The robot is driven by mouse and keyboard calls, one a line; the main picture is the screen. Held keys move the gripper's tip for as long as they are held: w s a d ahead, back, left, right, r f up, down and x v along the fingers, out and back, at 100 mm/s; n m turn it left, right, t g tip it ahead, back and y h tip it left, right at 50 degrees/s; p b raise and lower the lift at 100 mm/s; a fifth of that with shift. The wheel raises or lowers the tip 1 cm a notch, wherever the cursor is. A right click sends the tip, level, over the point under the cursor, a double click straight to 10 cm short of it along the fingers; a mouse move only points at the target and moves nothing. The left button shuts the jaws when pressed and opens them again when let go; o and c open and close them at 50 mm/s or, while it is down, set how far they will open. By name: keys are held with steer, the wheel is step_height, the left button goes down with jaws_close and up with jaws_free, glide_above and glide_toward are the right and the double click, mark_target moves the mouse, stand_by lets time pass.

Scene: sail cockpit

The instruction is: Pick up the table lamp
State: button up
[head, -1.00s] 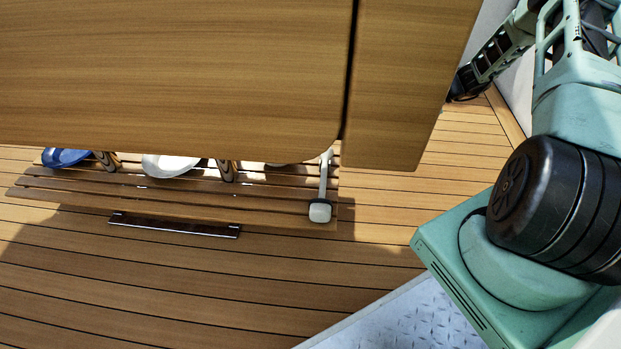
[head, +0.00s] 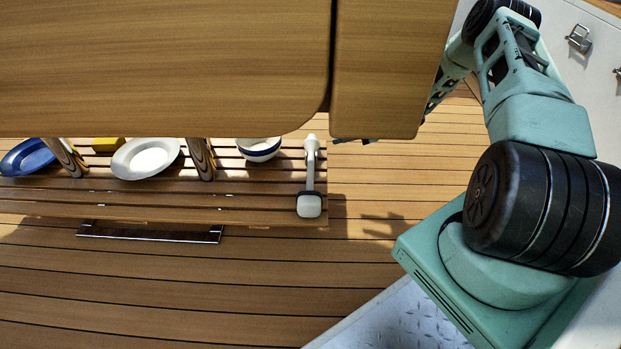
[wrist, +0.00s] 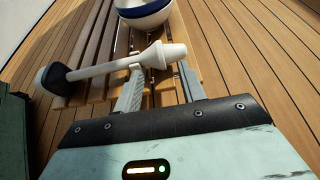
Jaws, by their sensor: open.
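The table lamp (head: 310,176) is a slim white piece at the right end of the slatted bench. It has a blocky end with a dark rim and a white conical end. In the wrist view the lamp (wrist: 110,68) runs across the picture, dark end left, cone right; I cannot tell whether it stands or lies. My gripper (wrist: 160,74) is open. Its two grey fingers point towards the lamp near the cone end, and whether they touch it is unclear. In the head view the tabletop hides most of the gripper; only a dark sliver shows right of the lamp.
A large wooden tabletop (head: 180,65) overhangs the slatted bench (head: 250,200). A blue-and-white bowl (head: 259,149), a white plate (head: 146,157), a blue plate (head: 27,156) and a yellow item (head: 108,144) are on the bench. The deck (head: 450,170) right of the lamp is clear.

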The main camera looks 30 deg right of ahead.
mark_target(315, 140)
steer(key=shift+d+f+b+x, duration=0.1)
steer(key=shift+f+b+x, duration=0.05)
steer(key=shift+b+x, duration=1.1)
steer(key=shift+d+f+b+x, duration=0.15)
steer(key=shift+b+x, duration=0.85)
steer(key=shift+x, duration=0.45)
steer(key=shift+w+a+r, duration=0.1)
steer(key=shift+w+a, duration=0.05)
steer(key=shift+w, duration=0.1)
steer(key=shift+r, duration=0.1)
jaws_close()
